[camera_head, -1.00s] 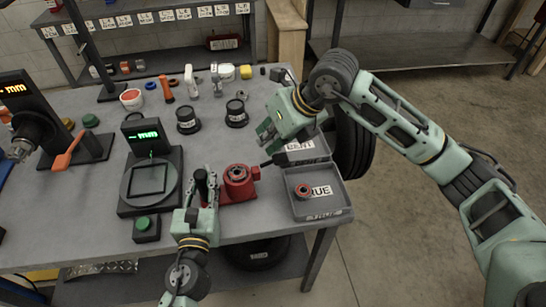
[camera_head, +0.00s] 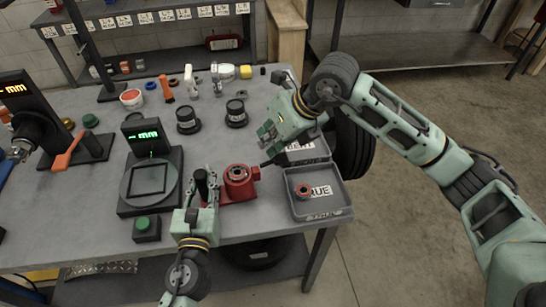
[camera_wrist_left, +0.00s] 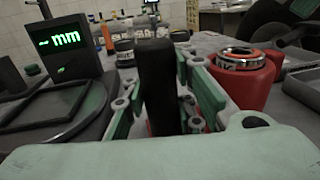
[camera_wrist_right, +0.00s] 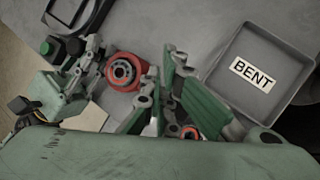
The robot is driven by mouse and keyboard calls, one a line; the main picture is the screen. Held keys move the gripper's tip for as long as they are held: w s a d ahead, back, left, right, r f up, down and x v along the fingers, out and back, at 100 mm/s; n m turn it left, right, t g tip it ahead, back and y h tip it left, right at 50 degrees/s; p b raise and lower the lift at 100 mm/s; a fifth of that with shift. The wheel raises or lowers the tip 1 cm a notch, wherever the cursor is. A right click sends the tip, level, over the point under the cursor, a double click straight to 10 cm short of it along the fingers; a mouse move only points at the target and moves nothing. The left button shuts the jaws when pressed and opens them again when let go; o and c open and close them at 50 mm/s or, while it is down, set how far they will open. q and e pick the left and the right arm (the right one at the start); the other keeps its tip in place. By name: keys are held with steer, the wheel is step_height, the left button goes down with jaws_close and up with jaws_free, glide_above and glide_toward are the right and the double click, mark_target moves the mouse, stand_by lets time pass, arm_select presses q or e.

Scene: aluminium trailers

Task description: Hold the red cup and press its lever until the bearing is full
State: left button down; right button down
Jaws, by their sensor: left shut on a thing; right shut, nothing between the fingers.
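The red cup (camera_head: 238,188) stands upright near the table's front edge, with a ring-shaped metal bearing (camera_head: 237,174) in its top. The cup also shows in the left wrist view (camera_wrist_left: 250,85) and the right wrist view (camera_wrist_right: 123,72). A black upright handle (camera_head: 201,181), apparently the lever, stands left of the cup. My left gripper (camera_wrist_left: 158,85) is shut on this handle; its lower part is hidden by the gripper. My right gripper (camera_head: 268,136) is shut and empty, above the table behind and right of the cup, near the BENT tray.
A grey TRUE tray (camera_head: 336,212) right of the cup holds a red-centred ring (camera_head: 304,190). The BENT tray (camera_wrist_right: 219,86) is behind it. A gauge with green display (camera_head: 146,135) and a green button (camera_head: 144,224) stand left. Black pots (camera_head: 236,113) stand behind.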

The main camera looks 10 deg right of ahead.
steer(key=shift+d+f, duration=0.2)
steer(key=shift+f, duration=0.4)
steer(key=shift+d+f, duration=0.15)
steer(key=shift+f, duration=0.4)
stand_by(1.1)
steer(key=shift+r, duration=0.1)
stand_by(0.4)
steer(key=shift+a+r, duration=0.25)
steer(key=shift+r, duration=0.5)
steer(key=shift+a+r, duration=0.2)
steer(key=shift+r, duration=0.5)
steer(key=r, duration=0.2)
steer(key=a+r, duration=0.1)
steer(key=r, duration=0.1)
steer(key=shift+a+r, duration=0.2)
steer(key=shift+r, duration=0.2)
